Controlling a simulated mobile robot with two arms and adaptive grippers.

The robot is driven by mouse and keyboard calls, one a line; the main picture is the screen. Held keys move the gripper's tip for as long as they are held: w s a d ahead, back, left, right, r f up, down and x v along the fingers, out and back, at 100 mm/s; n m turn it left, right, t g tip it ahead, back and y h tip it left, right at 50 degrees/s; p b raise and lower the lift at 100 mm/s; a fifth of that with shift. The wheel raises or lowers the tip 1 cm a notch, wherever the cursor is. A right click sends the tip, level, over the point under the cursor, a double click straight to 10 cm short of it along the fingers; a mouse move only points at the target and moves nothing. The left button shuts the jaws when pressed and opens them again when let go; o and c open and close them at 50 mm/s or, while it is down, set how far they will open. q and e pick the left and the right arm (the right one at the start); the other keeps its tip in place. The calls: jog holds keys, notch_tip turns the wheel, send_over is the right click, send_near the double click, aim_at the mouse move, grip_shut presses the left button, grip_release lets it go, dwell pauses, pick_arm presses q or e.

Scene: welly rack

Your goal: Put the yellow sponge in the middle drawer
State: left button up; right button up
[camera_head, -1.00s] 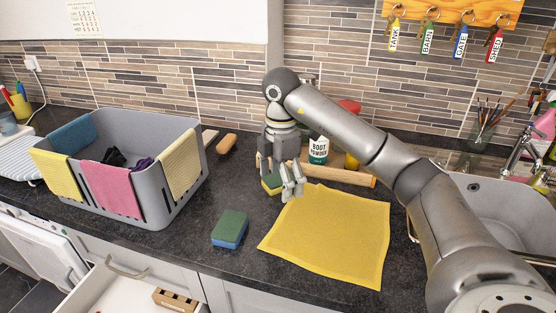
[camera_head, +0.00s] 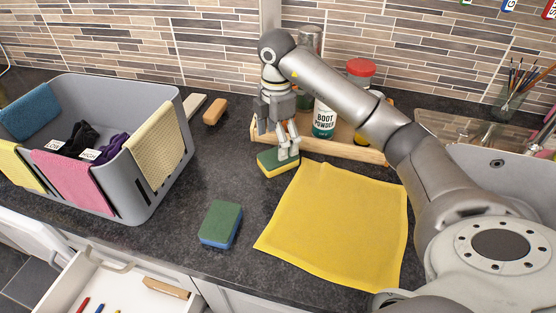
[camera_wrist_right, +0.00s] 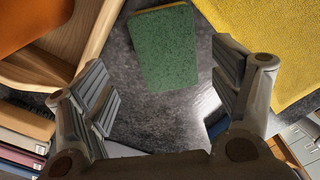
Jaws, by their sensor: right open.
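The yellow sponge (camera_head: 279,170), with a green top, lies on the dark worktop just left of the yellow cloth. My right gripper (camera_head: 288,150) is open above its right part, pointing down, and hides some of it. In the right wrist view, the sponge's green top (camera_wrist_right: 165,50) lies beyond and between the spread fingers of the gripper (camera_wrist_right: 160,90), with nothing held. An open white drawer (camera_head: 116,262) shows at the lower left; the frames do not show whether it is the middle one. My left gripper is not in view.
A blue sponge with a green top (camera_head: 221,224) lies nearer the front edge. A yellow cloth (camera_head: 335,225) lies to the right. A wooden tray (camera_head: 340,150) with a boot powder bottle (camera_head: 324,120) stands behind. A grey crate (camera_head: 185,150) stands left. The drawer holds pens and a wooden block.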

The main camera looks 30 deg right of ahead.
jog(key=f, duration=0.1)
jog(key=f+p, duration=0.1)
jog(key=shift+s+a+f, duration=0.1)
jog(key=shift+s+f, duration=0.2)
jog(key=shift+s, duration=0.1)
notch_tip(320, 180, down, 2)
jog(key=shift+f, duration=0.25)
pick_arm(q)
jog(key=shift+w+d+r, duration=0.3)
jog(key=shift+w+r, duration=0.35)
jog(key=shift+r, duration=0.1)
pick_arm(e)
jog(key=c, duration=0.8)
